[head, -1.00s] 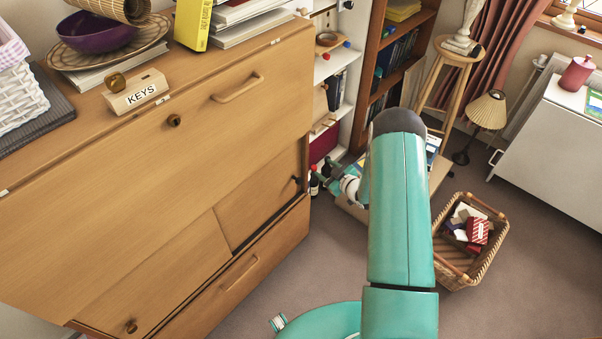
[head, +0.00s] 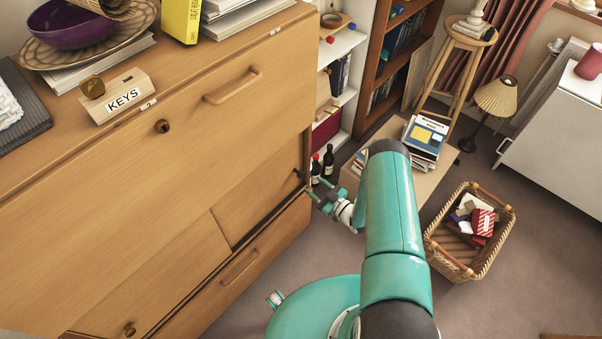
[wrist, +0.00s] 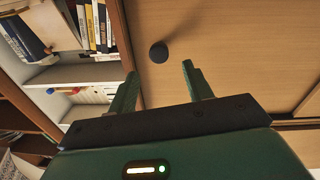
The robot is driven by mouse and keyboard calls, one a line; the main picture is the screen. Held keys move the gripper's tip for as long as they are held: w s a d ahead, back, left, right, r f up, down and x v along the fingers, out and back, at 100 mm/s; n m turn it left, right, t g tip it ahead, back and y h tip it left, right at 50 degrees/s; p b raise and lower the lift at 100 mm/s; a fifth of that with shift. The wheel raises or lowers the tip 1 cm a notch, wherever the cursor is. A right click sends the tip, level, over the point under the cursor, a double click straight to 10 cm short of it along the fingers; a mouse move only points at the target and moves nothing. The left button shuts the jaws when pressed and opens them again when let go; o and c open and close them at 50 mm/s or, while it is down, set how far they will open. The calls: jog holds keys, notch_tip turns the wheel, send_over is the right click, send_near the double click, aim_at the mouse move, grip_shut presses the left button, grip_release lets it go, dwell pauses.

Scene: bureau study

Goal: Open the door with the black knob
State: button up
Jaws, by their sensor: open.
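The black knob (wrist: 158,52) is round and sits on a light wood door (wrist: 225,50), just beyond the gap between my fingertips in the wrist view. In the head view the knob (head: 298,173) shows small at the right edge of the small lower door (head: 262,190) of the bureau. The door looks shut. My gripper (wrist: 159,69) is open and empty, its two green fingers pointing at the knob from a short distance. In the head view my gripper (head: 311,194) is beside the bureau's right edge, close to the knob.
The bureau's drop front (head: 170,170) and bottom drawer (head: 230,275) are closed. Two dark bottles (head: 325,162) and a low table with books (head: 425,140) stand behind my gripper. A wicker basket (head: 468,232) is on the floor to the right. Carpet in front is mostly clear.

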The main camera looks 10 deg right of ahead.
aim_at(303, 176)
jog(key=x, duration=0.8)
jog(key=shift+w, duration=0.15)
jog(key=shift+c, duration=0.3)
grip_shut()
